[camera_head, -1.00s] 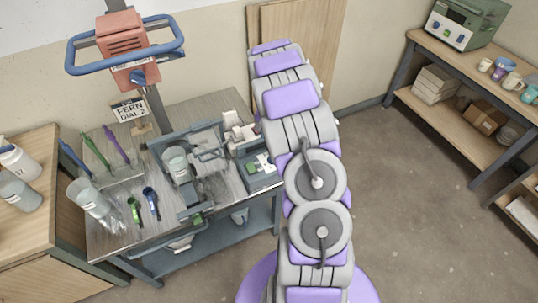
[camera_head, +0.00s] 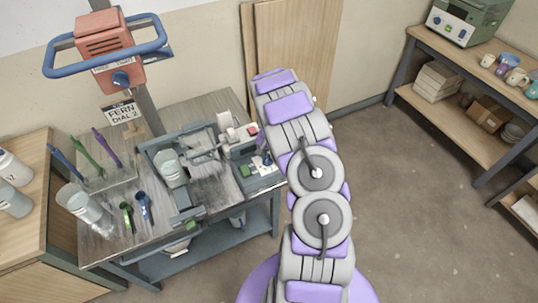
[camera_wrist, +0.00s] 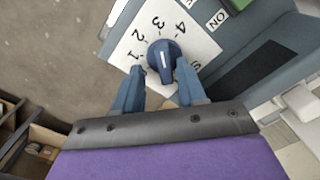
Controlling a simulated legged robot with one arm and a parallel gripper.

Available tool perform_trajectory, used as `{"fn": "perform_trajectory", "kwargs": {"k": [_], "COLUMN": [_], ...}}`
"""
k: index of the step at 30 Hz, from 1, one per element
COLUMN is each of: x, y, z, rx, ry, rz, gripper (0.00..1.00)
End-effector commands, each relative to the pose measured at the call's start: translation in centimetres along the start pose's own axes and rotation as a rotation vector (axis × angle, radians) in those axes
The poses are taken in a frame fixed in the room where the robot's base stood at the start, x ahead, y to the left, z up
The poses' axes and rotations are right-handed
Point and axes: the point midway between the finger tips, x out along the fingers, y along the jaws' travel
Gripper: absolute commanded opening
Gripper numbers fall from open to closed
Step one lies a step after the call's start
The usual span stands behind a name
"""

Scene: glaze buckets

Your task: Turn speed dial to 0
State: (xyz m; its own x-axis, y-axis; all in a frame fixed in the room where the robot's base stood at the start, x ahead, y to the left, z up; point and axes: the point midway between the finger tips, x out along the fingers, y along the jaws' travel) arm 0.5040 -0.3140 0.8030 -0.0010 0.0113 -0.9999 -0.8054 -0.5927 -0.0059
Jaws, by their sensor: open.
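The speed dial (camera_wrist: 165,57) is a dark blue knob on a white number plate (camera_wrist: 190,40) in the wrist view. The figures 1, 2, 3 and 4 show around it, with another partly cut off at the right. No 0 is visible. A pale mark shows on the knob, but I cannot tell exactly which figure it points at. My gripper (camera_wrist: 160,76) is open, one finger on each side of the knob's near part. I cannot tell whether they touch it. In the head view the dial's panel (camera_head: 268,181) is at the mixer's right end, beside my arm.
A green button (camera_wrist: 250,65) and an ON label (camera_wrist: 218,19) lie right of the dial. The bench (camera_head: 213,110) also holds a clear bucket (camera_head: 80,203), scoops and coloured tools at left. A red machine (camera_head: 104,45) with a blue knob stands behind. Open floor lies right.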

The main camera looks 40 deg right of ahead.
Motion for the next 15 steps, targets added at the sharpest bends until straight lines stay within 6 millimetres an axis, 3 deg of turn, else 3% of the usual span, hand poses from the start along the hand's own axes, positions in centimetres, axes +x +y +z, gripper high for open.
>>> {"fn": "perform_trajectory", "kwargs": {"k": [3, 15], "x": [-0.23, -0.15], "y": [-0.35, -0.31], "z": [0.31, 0.17], "rx": [-0.002, -0.003], "ry": [0.004, 0.003], "rz": [0.003, 0.001], "gripper": [0.39, 0.01]}}
